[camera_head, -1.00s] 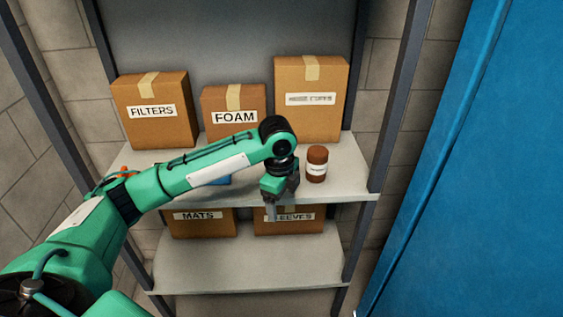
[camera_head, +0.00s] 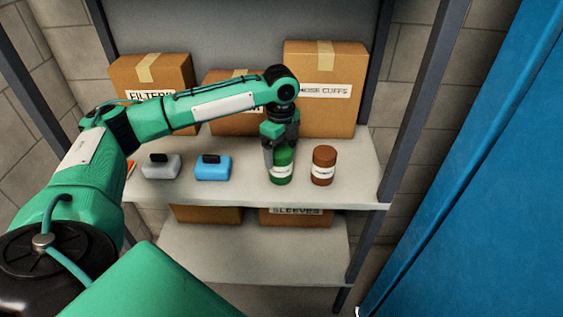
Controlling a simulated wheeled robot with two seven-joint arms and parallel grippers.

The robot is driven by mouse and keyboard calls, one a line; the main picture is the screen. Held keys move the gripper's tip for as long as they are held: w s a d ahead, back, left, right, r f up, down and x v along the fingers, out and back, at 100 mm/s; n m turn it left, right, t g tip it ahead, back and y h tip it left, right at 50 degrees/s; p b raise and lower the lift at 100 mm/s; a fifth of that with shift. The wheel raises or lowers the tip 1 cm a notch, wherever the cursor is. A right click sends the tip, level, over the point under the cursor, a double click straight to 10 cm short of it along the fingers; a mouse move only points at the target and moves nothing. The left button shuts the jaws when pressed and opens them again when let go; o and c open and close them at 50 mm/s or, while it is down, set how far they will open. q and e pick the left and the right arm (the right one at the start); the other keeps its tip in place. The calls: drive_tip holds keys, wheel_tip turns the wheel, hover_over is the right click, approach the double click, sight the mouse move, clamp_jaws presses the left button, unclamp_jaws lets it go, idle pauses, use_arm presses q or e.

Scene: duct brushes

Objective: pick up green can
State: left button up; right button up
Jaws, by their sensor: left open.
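The green can (camera_head: 281,170) stands upright on the upper shelf, with a white label low on its side. My left gripper (camera_head: 280,152) points down at the can's upper part from above and behind. It is open, one dark finger showing at the can's left side. Whether the fingers touch the can I cannot tell. The can's top is partly hidden by the gripper. My right gripper is not in view.
A brown can (camera_head: 323,166) stands just right of the green can. A blue item (camera_head: 213,169) and a grey item (camera_head: 161,168) lie to the left. Cardboard boxes (camera_head: 322,105) line the shelf's back. The shelf's (camera_head: 240,193) front edge is clear.

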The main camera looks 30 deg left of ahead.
sight(281, 174)
use_arm(q)
drive_tip(key=shift+f, duration=0.35)
wheel_tip(281, 174, down, 5)
drive_tip(key=shift+w+a+r+p, duration=0.1)
drive_tip(key=shift+a+r+p, duration=0.05)
drive_tip(key=shift+p, duration=0.8)
drive_tip(key=shift+f, duration=0.3)
drive_tip(key=c, duration=1.2)
drive_tip(key=shift+c, duration=0.2)
drive_tip(key=shift+r, duration=0.2)
